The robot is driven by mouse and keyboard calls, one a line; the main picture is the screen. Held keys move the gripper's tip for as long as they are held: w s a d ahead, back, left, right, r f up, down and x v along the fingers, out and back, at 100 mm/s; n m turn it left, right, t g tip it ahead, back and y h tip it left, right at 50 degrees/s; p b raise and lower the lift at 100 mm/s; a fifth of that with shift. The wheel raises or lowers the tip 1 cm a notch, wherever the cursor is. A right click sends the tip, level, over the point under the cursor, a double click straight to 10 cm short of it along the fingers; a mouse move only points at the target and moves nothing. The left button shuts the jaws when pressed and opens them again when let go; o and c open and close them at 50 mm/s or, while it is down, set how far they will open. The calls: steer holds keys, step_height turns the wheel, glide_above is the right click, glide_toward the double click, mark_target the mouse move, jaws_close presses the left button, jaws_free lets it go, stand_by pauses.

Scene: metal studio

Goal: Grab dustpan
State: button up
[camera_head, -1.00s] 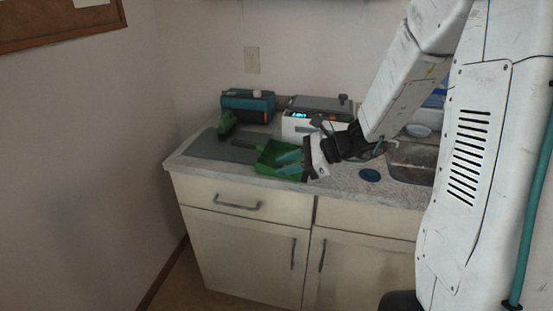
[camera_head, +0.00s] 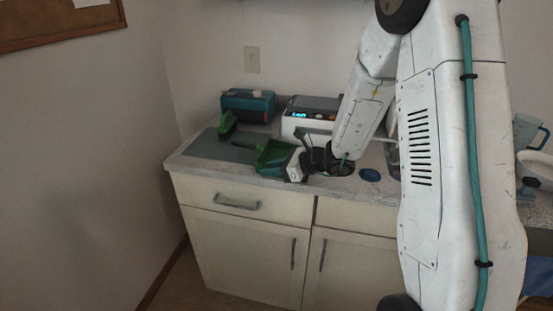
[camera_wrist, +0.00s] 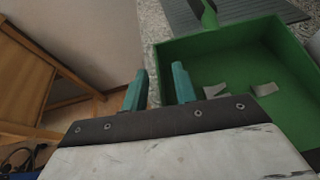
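The green dustpan (camera_head: 272,153) sits on the counter near its front edge. In the wrist view it is an open green tray (camera_wrist: 235,60) with a few small grey scraps inside and a green upright piece at its far side. My gripper (camera_head: 288,170) is at the dustpan's front right in the head view. In the wrist view its two teal fingertips (camera_wrist: 160,85) are open, one outside the near left wall and one over the tray's inner side. I cannot tell whether they touch the wall. My wrist hides the lower part of the dustpan.
A teal box-like device (camera_head: 248,105) and a white device with a lit display (camera_head: 310,118) stand behind. A blue disc (camera_head: 370,174) lies to the right.

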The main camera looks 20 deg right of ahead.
steer(key=shift+c, duration=0.2)
jaws_close()
steer(key=shift+r, duration=0.1)
